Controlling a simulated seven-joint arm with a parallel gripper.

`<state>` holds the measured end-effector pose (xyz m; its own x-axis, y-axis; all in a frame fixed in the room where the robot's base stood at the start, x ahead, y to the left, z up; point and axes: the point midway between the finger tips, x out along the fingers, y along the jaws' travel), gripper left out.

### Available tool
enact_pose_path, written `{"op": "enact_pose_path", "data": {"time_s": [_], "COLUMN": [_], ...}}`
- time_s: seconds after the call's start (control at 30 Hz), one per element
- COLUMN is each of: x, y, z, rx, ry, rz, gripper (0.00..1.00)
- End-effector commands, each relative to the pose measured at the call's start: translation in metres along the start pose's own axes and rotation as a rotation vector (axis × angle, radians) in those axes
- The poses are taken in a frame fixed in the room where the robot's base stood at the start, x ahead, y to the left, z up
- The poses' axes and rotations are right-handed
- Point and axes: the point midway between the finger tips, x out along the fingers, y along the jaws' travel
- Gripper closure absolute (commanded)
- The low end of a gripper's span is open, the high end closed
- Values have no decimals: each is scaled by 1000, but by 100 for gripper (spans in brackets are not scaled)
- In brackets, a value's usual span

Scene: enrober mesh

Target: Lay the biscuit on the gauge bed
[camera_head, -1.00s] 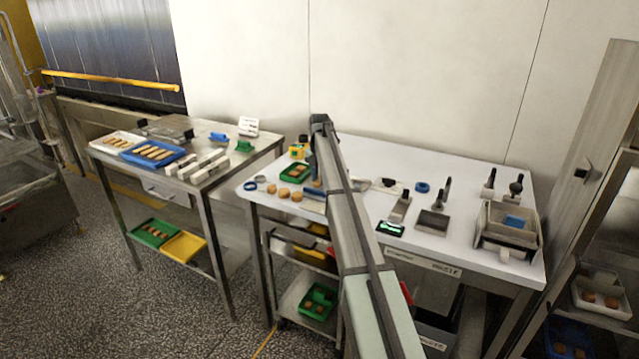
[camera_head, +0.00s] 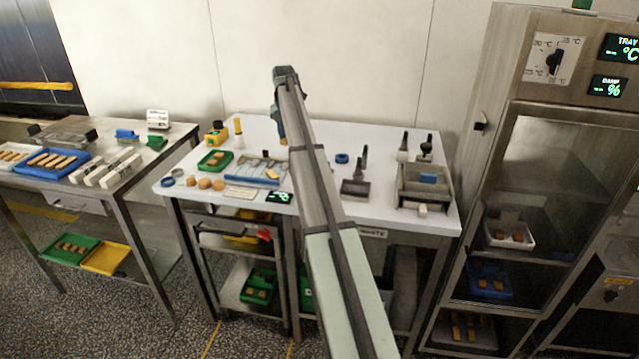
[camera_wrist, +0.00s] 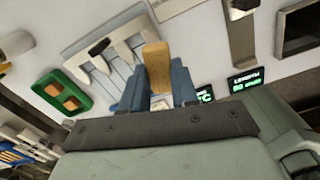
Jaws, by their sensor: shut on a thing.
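My gripper (camera_wrist: 166,86) is shut on an orange-brown biscuit (camera_wrist: 156,62), which stands out beyond the two blue fingertips in the wrist view. In the head view the fingers and biscuit show small beside my arm, above the back of the white table. What looks like the gauge bed (camera_head: 245,176), a grey-blue plate with pale blocks along its back, lies on the table to the lower left of the gripper. In the wrist view the bed (camera_wrist: 122,70) lies behind and to the left of the biscuit. The biscuit appears held clear of the bed; the exact gap cannot be told.
Stamp-like tools (camera_head: 356,187) and a bin (camera_head: 403,198) stand farther right.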

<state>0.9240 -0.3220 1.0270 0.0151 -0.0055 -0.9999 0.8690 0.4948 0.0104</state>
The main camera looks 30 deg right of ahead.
Motion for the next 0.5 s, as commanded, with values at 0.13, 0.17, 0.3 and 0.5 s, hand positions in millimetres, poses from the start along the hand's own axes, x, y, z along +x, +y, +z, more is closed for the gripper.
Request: {"op": "enact_pose_path", "data": {"time_s": [0.13,0.17,0.3,0.5], "x": [-2,-2,-1,4], "y": [-63,-73,-116,-148], "z": [13,14,11,-17], "rx": [63,71,82,-17], "ry": [-7,-7,-9,-3], "rz": [4,4,4,0], "gripper": [88,88,88,88]}}
